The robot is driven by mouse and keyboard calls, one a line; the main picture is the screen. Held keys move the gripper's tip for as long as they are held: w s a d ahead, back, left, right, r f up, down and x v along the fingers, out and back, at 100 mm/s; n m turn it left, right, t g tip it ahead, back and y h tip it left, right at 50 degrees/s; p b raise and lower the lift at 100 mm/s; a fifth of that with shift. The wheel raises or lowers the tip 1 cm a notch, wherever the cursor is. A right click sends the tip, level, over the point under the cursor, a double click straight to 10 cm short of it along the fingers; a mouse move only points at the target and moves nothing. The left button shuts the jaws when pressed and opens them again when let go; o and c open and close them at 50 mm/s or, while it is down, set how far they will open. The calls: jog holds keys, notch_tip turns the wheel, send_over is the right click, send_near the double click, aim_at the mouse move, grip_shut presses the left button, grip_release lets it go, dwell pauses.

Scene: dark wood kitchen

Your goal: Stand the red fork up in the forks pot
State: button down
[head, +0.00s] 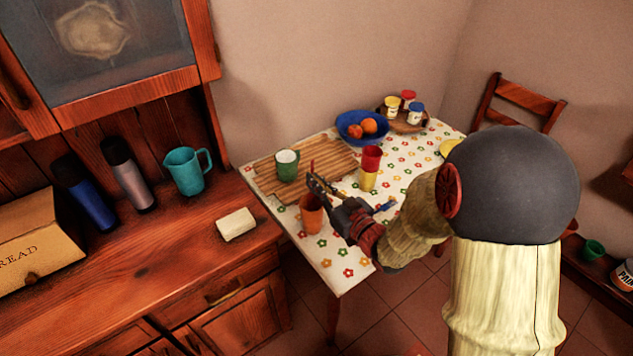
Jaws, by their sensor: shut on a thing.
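My gripper (318,184) is above the table, over the orange-brown pot (311,215). It is shut on the red fork (312,166), of which only a thin red end shows above the fingers. The rest of the fork is hidden by the gripper, and I cannot tell whether its lower end is inside the pot. The orange-brown pot stands upright near the table's left front edge, its rim partly behind my gripper. It appears to be the forks pot, but no label is readable.
A wooden counter (180,235) stands left. The tablecloth's front is clear.

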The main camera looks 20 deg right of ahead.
jog(key=shift+f+b, duration=1.2)
jog(key=shift+f, duration=0.95)
jog(key=c, duration=1.9)
grip_release()
jog(key=shift+s, duration=0.1)
jog(key=v, duration=1.1)
jog(key=shift+s+d, duration=0.15)
jog(key=shift+s, duration=0.2)
jog(key=shift+r, duration=0.1)
